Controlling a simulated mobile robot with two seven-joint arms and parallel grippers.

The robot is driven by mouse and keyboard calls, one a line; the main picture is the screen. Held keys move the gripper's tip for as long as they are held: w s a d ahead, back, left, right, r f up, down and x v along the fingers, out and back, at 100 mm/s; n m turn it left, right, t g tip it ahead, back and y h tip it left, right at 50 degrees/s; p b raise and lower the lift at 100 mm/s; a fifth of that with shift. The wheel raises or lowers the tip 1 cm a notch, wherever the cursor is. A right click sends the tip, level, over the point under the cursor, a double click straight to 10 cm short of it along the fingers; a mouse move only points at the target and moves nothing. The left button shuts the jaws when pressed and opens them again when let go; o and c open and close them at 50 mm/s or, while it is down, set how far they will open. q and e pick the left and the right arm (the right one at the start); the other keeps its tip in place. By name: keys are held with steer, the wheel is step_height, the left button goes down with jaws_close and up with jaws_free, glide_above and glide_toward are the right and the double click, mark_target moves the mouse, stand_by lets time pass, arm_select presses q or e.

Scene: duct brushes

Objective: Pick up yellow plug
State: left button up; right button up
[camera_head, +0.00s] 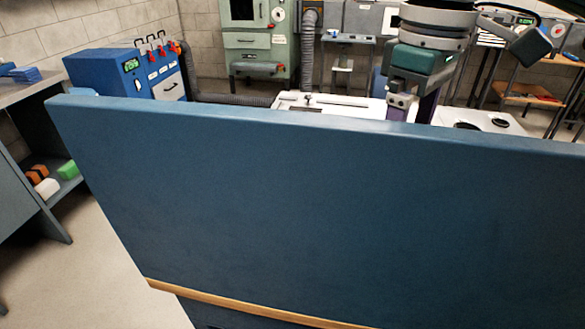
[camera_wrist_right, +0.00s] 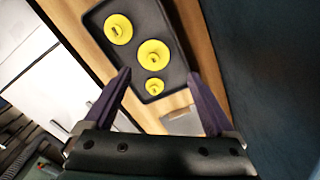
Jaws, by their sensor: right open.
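In the right wrist view three yellow plugs of different sizes stand in a dark tray (camera_wrist_right: 177,62): a medium one (camera_wrist_right: 118,29), a large one (camera_wrist_right: 153,55) and a small one (camera_wrist_right: 154,87) nearest my gripper. My right gripper (camera_wrist_right: 158,74) is open, its purple fingers pointing toward the tray. In the picture the small plug lies between the fingers; nothing is held, and I cannot tell the height gap. In the head view my right gripper (camera_head: 419,108) is partly hidden behind a blue panel, and no plugs show. My left gripper is not in view.
The large blue panel (camera_head: 290,210) fills the head view's foreground. The tray rests on a wooden surface (camera_wrist_right: 202,35); a grey flat piece (camera_wrist_right: 182,122) lies near its end. A blue machine (camera_head: 130,72) stands at the back left. A side shelf holds small blocks (camera_head: 47,187).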

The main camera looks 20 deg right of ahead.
steer(key=f, duration=0.3)
steer(key=shift+d+f, duration=0.2)
steer(key=shift+d, duration=0.15)
steer(key=f, duration=0.5)
steer(key=shift+w+d+f, duration=0.1)
steer(key=shift+w+f, duration=0.15)
steer(key=shift+w, duration=0.1)
steer(key=c, duration=1.1)
steer(key=shift+r, duration=0.15)
steer(key=shift+c, duration=0.2)
